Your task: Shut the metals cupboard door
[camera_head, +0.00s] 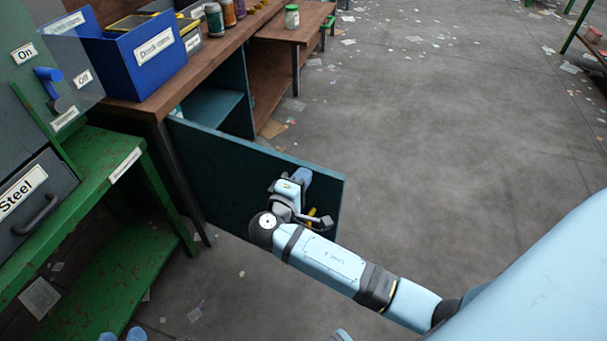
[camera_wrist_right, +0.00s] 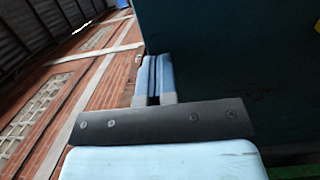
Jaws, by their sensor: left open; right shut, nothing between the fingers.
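The teal cupboard door (camera_head: 235,175) stands wide open, swung out from the wooden bench. The open cupboard (camera_head: 213,106) shows behind it, with a shelf inside. My right gripper (camera_head: 302,177) is at the near face of the door, close to its free end. A yellow part (camera_head: 312,213) shows there, partly hidden by my wrist. In the right wrist view the fingers (camera_wrist_right: 158,80) are together and empty beside the dark teal door panel (camera_wrist_right: 230,60); contact is unclear. The blue fingertips of my left gripper (camera_head: 122,336) show apart at the bottom left edge, away from the door.
The bench (camera_head: 190,70) holds a blue bin (camera_head: 140,48) and several jars. A green stand (camera_head: 100,165) with a drawer labelled Steel (camera_head: 35,200) stands at left. The grey floor (camera_head: 450,120) right of the door is open, with scattered paper scraps.

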